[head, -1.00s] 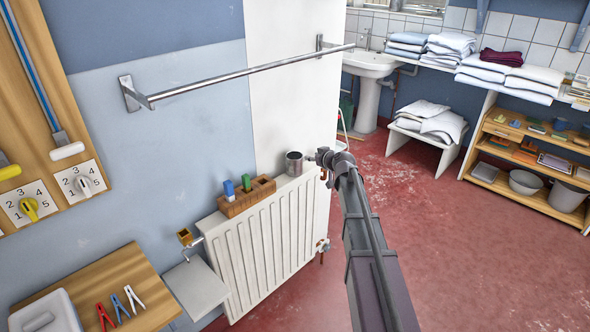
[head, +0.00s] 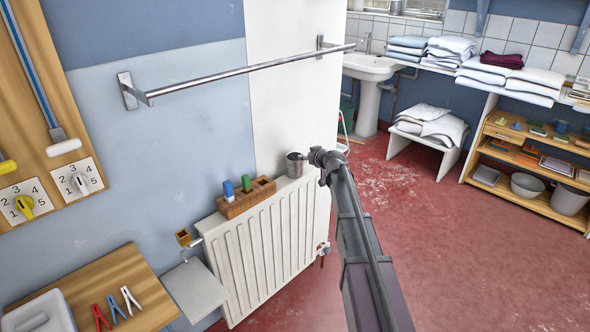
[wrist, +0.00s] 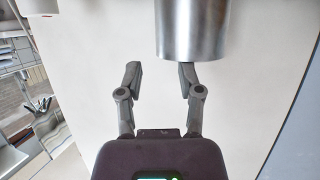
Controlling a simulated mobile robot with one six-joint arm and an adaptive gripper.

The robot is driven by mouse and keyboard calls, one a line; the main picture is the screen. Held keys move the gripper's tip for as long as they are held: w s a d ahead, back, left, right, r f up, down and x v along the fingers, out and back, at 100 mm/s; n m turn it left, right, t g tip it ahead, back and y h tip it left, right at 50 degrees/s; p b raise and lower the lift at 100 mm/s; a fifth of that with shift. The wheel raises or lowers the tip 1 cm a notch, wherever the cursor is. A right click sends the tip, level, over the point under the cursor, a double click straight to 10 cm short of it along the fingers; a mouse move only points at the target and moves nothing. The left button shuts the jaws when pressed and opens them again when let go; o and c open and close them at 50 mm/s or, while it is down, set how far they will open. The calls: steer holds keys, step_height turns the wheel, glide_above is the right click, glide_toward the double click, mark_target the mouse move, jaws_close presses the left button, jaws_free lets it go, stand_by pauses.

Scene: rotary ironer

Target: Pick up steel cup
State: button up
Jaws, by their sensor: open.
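The steel cup (head: 295,164) stands upright on the far end of the radiator's top, close to the wall. In the wrist view the cup (wrist: 193,30) is a shiny metal cylinder at the top, partly cut off by the frame. My gripper (wrist: 160,72) is open and empty, its two fingers apart and pointing toward the cup. The cup sits ahead of the fingertips and off to the right, in line with the right finger rather than between both. In the head view my arm's end is just right of the cup and hides the fingers.
A wooden block holder (head: 246,199) with a blue and a green piece stands beside the cup on the radiator (head: 262,252). A metal rail (head: 250,69) runs along the wall above. A small shelf (head: 194,289) and a wooden board with pegs are at left. Red floor is open to the right.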

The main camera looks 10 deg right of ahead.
steer(key=shift+b+x, duration=0.45)
steer(key=shift+x, duration=1.2)
jaws_close()
